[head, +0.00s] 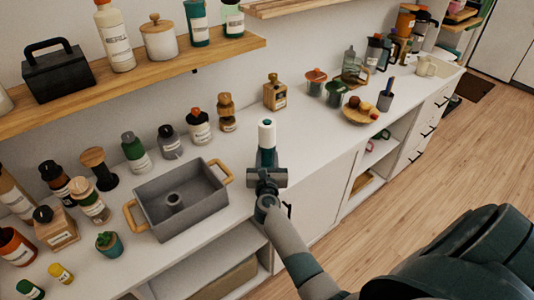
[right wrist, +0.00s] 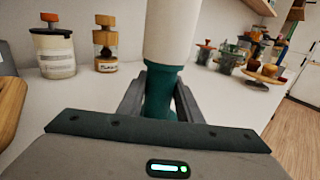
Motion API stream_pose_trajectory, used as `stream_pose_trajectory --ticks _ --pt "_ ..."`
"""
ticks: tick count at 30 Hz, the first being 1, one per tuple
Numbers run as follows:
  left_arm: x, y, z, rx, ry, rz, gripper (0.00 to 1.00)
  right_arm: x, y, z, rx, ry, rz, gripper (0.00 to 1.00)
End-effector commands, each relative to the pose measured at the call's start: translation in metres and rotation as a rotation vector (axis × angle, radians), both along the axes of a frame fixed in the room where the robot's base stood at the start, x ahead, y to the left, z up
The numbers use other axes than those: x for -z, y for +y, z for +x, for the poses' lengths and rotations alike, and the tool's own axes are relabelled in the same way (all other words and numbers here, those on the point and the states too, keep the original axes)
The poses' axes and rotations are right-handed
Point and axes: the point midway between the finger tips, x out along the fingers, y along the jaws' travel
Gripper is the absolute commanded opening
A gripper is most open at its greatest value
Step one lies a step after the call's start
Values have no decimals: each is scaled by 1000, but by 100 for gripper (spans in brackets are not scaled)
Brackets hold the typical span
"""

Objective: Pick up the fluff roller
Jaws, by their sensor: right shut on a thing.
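The fluff roller (head: 266,133) has a white cylindrical head and a dark teal handle. It is upright near the front edge of the white counter, right of the grey pan. My right gripper (head: 267,170) is shut on its teal handle. In the right wrist view, the white roller (right wrist: 172,35) rises between the two grey fingers of the gripper (right wrist: 159,97). The lower end of the handle is hidden behind the gripper body, so I cannot tell whether it touches the counter. My left gripper is not in view.
A grey pan (head: 196,208) with wooden handles stands left of the roller. Several bottles and jars line the counter's back, including a small brown bottle (head: 275,93). A wooden plate of fruit (head: 358,117) is further right. The counter (head: 310,140) right of the roller is clear.

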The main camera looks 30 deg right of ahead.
Motion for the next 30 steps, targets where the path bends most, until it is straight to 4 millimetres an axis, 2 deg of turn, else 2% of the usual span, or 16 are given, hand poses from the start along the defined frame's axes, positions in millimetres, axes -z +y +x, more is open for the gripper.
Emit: stream_pose_trajectory --ticks 8,21,30 --pt "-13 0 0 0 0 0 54 -41 0 1 0 -8 1 1" --pt "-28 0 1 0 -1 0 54 -86 -50 -69 -1 -3 -6 1" --pt "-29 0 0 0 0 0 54 -102 -67 -92 0 -2 -2 1"
